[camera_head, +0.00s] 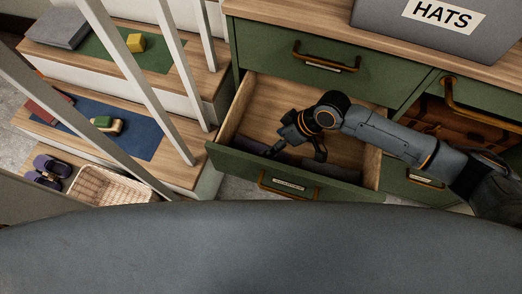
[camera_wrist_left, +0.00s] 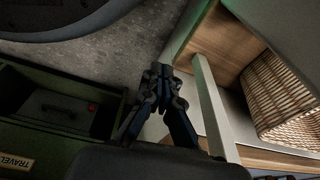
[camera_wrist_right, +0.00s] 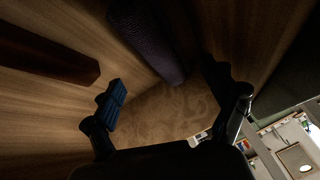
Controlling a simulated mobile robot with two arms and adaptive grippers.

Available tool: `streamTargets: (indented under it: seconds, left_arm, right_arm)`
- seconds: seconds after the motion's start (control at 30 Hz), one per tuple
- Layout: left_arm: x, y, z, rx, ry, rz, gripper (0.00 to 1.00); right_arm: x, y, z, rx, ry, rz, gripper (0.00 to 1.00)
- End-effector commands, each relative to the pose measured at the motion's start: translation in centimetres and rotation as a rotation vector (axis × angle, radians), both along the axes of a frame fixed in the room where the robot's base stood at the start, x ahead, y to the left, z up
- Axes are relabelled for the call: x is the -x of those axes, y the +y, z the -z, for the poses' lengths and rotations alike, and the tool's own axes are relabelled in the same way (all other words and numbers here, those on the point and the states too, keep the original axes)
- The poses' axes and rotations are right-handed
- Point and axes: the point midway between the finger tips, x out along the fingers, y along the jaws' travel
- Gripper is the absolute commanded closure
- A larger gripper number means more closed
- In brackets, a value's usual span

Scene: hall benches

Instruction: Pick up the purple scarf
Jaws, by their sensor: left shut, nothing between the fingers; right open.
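The purple scarf looks like a dark purple roll in the right wrist view (camera_wrist_right: 152,42), lying on the wooden floor of the open drawer. In the head view a dark purple strip of it (camera_head: 247,145) shows along the drawer's front side, partly hidden by the gripper. My right gripper (camera_head: 295,155) reaches down into the drawer, open. In its wrist view its fingers (camera_wrist_right: 165,80) stand apart, with the roll extending into the space between them. I cannot tell whether they touch it. My left gripper (camera_wrist_left: 158,75) is shut and empty, above the grey floor.
The open green drawer (camera_head: 218,160) has walls close around my right gripper. A grey HATS box (camera_head: 380,18) stands on the cabinet top.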

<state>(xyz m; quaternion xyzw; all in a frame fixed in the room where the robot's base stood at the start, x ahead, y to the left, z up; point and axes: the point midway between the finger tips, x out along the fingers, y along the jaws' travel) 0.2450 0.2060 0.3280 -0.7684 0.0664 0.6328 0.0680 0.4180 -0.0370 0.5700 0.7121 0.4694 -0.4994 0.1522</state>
Motion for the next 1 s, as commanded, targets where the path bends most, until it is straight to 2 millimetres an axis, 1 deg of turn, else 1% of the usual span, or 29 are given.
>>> streamTargets:
  seconds: [0.17, 0.3, 0.4, 0.53, 0.73, 0.77, 0.8, 0.87, 0.9, 0.97, 1.0]
  left_arm:
    - [-0.6, -0.1, -0.8, 0.001, -0.008, -0.001, 1.0]
    - [-1.6, -0.2, -2.3, 0.002, -0.018, -0.003, 1.0]
    - [-2.0, -0.3, -3.3, 0.002, -0.022, -0.004, 1.0]
    - [-2.3, -0.3, -4.0, 0.003, -0.025, -0.005, 1.0]
    - [-2.3, -0.3, -4.1, 0.003, -0.024, -0.005, 1.0]
    - [-2.3, -0.3, -4.1, 0.002, -0.024, -0.005, 1.0]
    - [-2.3, -0.3, -4.1, 0.002, -0.024, -0.005, 1.0]
    - [-2.3, -0.3, -4.1, 0.002, -0.024, -0.005, 1.0]
    - [-2.3, -0.3, -4.1, 0.002, -0.024, -0.005, 1.0]
    - [-2.3, -0.3, -4.1, 0.002, -0.024, -0.005, 1.0]
    - [-2.3, -0.3, -4.1, 0.002, -0.024, -0.005, 1.0]
  right_arm:
    - [0.0, 0.7, 1.3, 0.0, 0.001, -0.002, 0.15]
    - [0.0, 1.8, 3.2, 0.0, 0.001, -0.002, 0.15]
    - [-0.1, 2.5, 4.3, 0.001, 0.0, -0.001, 0.15]
    - [-0.2, 2.8, 4.8, 0.001, -0.002, 0.0, 0.15]
    - [-0.2, 2.8, 4.7, 0.001, -0.002, 0.0, 0.15]
    - [-0.2, 2.8, 4.7, 0.001, -0.002, 0.0, 0.21]
    - [-0.2, 2.8, 4.7, 0.001, -0.001, 0.0, 0.29]
    - [-0.2, 2.8, 4.7, 0.001, -0.001, 0.0, 0.41]
    - [-0.2, 2.8, 4.7, 0.001, -0.001, 0.0, 0.49]
    - [-0.2, 2.8, 4.7, 0.001, -0.001, 0.0, 0.62]
    - [-0.2, 2.8, 4.7, 0.001, -0.001, 0.0, 0.7]
